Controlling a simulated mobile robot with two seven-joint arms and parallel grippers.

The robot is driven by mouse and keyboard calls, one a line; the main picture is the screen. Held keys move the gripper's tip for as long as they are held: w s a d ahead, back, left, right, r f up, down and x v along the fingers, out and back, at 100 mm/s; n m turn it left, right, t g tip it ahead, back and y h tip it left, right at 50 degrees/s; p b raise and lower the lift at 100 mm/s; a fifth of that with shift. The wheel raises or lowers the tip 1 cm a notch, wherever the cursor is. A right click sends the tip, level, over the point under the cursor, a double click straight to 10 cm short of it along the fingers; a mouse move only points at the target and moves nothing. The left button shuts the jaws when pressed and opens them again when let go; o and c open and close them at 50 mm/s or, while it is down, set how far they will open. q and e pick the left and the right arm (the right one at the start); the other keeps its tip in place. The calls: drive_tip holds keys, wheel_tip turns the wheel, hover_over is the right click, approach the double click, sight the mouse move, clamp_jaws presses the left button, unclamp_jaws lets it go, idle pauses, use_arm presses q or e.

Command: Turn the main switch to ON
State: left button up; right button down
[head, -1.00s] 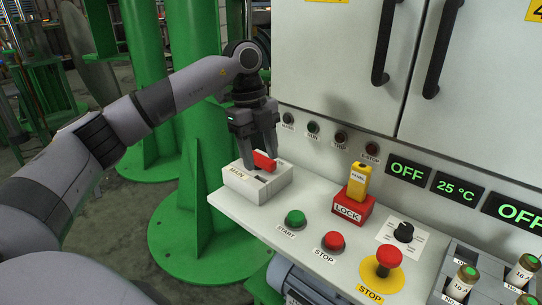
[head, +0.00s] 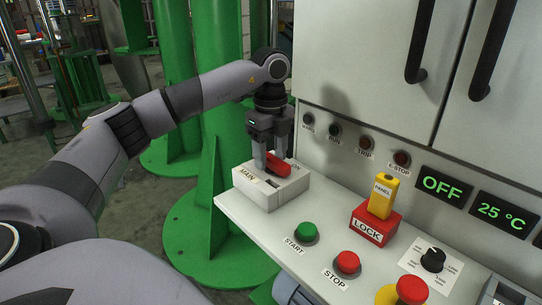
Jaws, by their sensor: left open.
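The main switch is a white box labelled MAIN (head: 243,188) with a red lever (head: 279,168) on top, at the left end of the panel shelf in the head view. The lever stands tilted; its ON or OFF marking cannot be read. My left gripper (head: 270,158) points down at the lever from above, fingers open. One finger is in front of the lever's left end and the other is close behind it. Whether they touch it cannot be told. My right gripper is not in view. A panel display (head: 442,186) reads OFF.
Right of the switch are a green START button (head: 306,231), a red STOP button (head: 347,262), a yellow key in a red LOCK block (head: 375,225), a black knob (head: 433,259) and a red mushroom button (head: 411,289). The white cabinet wall rises behind. Green columns stand at left.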

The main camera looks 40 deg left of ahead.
use_arm(q)
drive_tip(key=shift+c, duration=0.3)
clamp_jaws()
